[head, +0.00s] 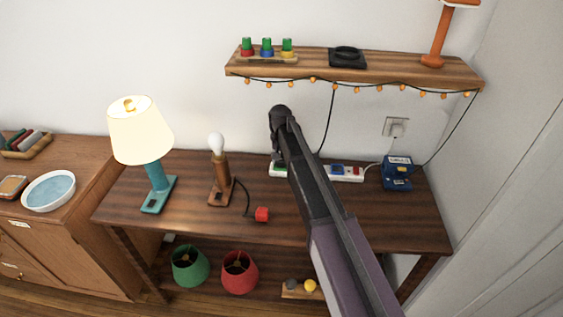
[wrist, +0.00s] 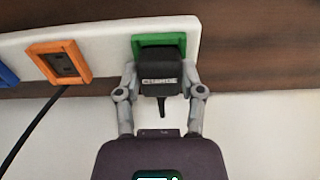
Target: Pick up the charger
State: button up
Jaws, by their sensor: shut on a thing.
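The charger (wrist: 160,72) is a small black block with pale lettering and a short cable stub. In the wrist view it sits at the green-framed socket (wrist: 178,42) of the white power strip (wrist: 101,32). My gripper (wrist: 160,80) is shut on the charger, one grey finger on each side. Whether its prongs are still in the socket cannot be told. In the head view my gripper (head: 279,150) is over the left part of the strip (head: 346,172), and my arm hides the charger.
A bare-bulb lamp (head: 219,170) and a teal lamp (head: 155,160) stand left on the wooden table (head: 260,234). A blue device (head: 397,172) stands at the right. A wooden shelf (head: 400,69) with hanging lights is above. An orange socket (wrist: 62,64) is beside the green one.

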jog(key=shift+r, duration=0.15)
notch_tip(320, 180, up, 4)
jog(key=p, duration=0.4)
jog(key=s+d, duration=0.2)
jog(key=s, duration=0.5)
jog(key=s+d+p, duration=0.1)
jog(key=s+d, duration=0.1)
jog(key=s, duration=0.6)
jog(key=shift+s+d+r, duration=0.15)
jog(key=shift+d+r, duration=0.15)
jog(key=shift+r, duration=0.05)
